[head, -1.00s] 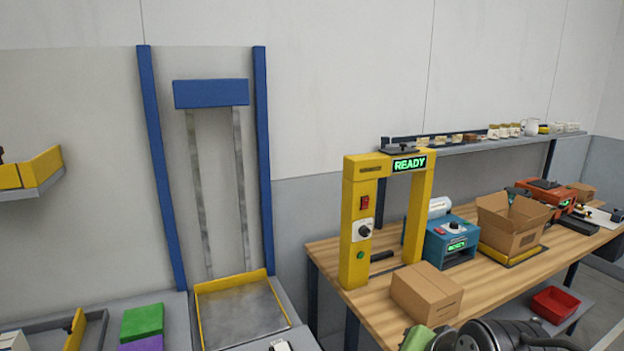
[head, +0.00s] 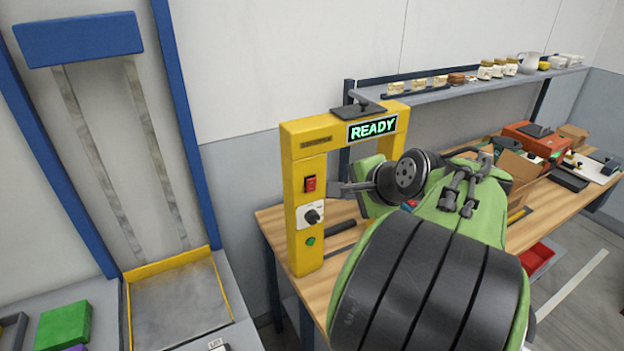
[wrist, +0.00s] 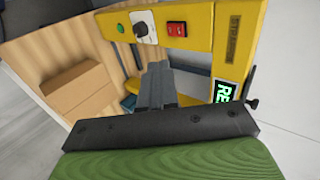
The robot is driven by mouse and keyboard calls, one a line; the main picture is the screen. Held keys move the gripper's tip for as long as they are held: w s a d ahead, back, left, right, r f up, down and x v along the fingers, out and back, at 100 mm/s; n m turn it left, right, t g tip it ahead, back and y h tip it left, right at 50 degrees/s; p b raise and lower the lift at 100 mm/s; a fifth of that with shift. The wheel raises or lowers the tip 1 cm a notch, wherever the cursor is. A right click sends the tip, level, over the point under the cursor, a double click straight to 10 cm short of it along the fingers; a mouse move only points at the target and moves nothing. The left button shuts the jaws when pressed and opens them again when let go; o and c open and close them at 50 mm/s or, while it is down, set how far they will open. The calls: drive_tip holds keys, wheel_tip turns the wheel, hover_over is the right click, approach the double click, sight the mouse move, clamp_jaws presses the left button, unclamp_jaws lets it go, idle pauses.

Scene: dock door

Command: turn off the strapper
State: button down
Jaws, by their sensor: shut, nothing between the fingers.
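The strapper is a yellow arch (head: 300,255) on the wooden bench, with a lit green READY display (head: 372,128) on its crossbar. Its near post carries a red rocker switch (head: 310,184), a black knob (head: 311,216) on a white plate and a green button (head: 311,241). In the wrist view, the red switch (wrist: 177,29) and the knob (wrist: 141,29) show at the top. My gripper (head: 334,188) is shut and empty, just right of the switch in the head view. In the wrist view its fingertips (wrist: 158,66) lie below the switch, apart from it.
My arm hides much of the bench (head: 265,215) in the head view. A cardboard box (wrist: 78,90) stands on the bench in the wrist view. A shelf with jars (head: 490,70) runs along the wall behind. A red bin (head: 537,258) sits low at right.

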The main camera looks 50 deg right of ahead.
drive_tip(key=b, duration=0.1)
approach(312, 185)
wheel_tip(312, 185, down, 5)
drive_tip(key=w, duration=0.1)
drive_tip(key=w+d, duration=0.1)
drive_tip(key=w+r+p, duration=0.1)
drive_tip(key=shift+w+d, duration=0.15)
drive_tip(key=shift+w, duration=0.05)
drive_tip(key=shift+w+d, duration=0.1)
drive_tip(key=shift+w, duration=0.35)
drive_tip(key=shift+r, duration=0.15)
